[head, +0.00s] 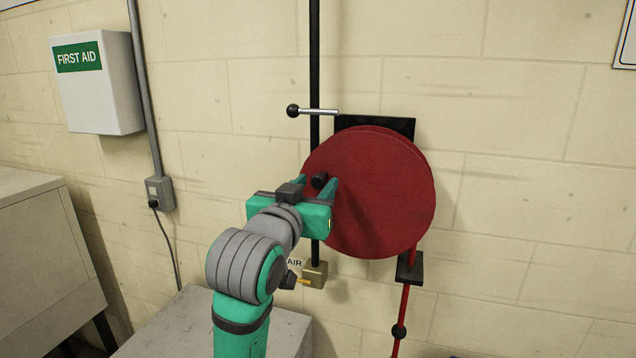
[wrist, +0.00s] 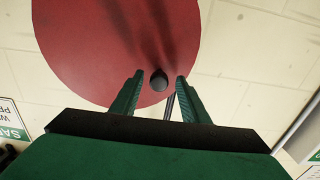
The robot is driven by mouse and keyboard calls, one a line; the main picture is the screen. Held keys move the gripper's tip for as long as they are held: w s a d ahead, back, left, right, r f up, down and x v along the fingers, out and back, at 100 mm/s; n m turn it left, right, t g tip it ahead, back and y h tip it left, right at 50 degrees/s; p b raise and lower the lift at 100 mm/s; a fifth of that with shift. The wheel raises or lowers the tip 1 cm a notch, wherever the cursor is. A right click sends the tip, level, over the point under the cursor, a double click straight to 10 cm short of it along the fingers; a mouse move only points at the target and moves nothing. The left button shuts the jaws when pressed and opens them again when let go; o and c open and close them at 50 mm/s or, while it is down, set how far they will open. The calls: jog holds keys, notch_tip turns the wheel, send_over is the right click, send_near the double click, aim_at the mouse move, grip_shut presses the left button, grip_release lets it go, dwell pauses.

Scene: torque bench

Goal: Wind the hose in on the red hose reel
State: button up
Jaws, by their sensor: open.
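The red hose reel (head: 385,200) is a round disc on a black wall plate. It also fills the upper middle of the wrist view (wrist: 90,50). A black knob handle (head: 320,180) stands out near the left edge of its face. My gripper (head: 317,184) is open at the reel's left side, its two fingers on either side of the handle. In the wrist view the handle (wrist: 159,81) shows between the fingertips, with gaps on both sides. The red hose (head: 402,310) hangs from the reel's lower right through a black guide (head: 410,268), with a dark ball on it.
A black vertical pipe (head: 314,60) runs behind the reel, with a lever (head: 315,112) above and a brass valve block (head: 315,275) below. A first aid box (head: 98,85) and conduit are at left. A grey box top (head: 185,310) lies below my arm.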

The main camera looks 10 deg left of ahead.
jog(key=shift+w+d, duration=0.25)
jog(key=shift+w, duration=0.85)
grip_shut()
jog(key=shift+a, duration=0.15)
